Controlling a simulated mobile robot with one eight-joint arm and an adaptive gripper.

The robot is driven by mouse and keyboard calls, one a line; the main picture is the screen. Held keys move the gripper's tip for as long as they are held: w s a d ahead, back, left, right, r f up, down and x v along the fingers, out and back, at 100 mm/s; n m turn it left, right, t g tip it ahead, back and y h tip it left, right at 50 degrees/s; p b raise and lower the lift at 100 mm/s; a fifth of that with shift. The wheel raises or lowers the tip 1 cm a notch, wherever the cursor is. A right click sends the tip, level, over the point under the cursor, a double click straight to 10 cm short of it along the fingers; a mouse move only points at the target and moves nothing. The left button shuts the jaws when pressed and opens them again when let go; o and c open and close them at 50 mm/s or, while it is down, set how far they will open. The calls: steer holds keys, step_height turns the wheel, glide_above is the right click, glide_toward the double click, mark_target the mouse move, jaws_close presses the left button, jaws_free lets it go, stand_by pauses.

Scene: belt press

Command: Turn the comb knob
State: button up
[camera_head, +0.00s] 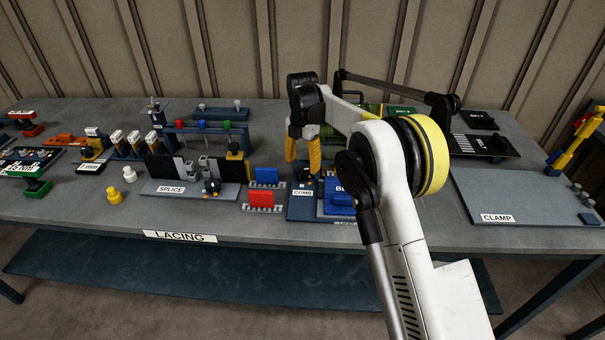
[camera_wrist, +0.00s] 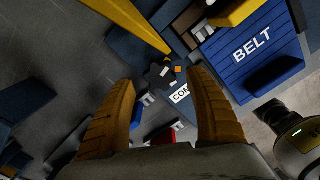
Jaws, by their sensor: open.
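The comb knob (camera_wrist: 158,74) is a dark, lobed knob with orange marks near it, beside the partly covered COMB label (camera_wrist: 181,95) in the wrist view. In the head view the COMB label (camera_head: 303,193) is on a dark blue base, and the small dark knob (camera_head: 304,176) stands just behind it. My gripper (camera_head: 302,163) points down above the knob, its yellow fingers apart and empty. In the wrist view the knob appears between the fingertips of my gripper (camera_wrist: 163,82), slightly beyond them. I cannot tell whether either finger touches it.
A blue BELT block (camera_wrist: 250,50) stands close beside the knob. Red (camera_head: 261,198) and blue (camera_head: 265,177) comb-like pieces stand left of the comb base. The SPLICE station (camera_head: 160,190) is farther left. A CLAMP plate (camera_head: 520,195) lies at the right. The table's front strip is mostly clear.

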steer(key=shift+f+b, duration=0.35)
steer(key=shift+f, duration=1.1)
steer(key=c, duration=1.2)
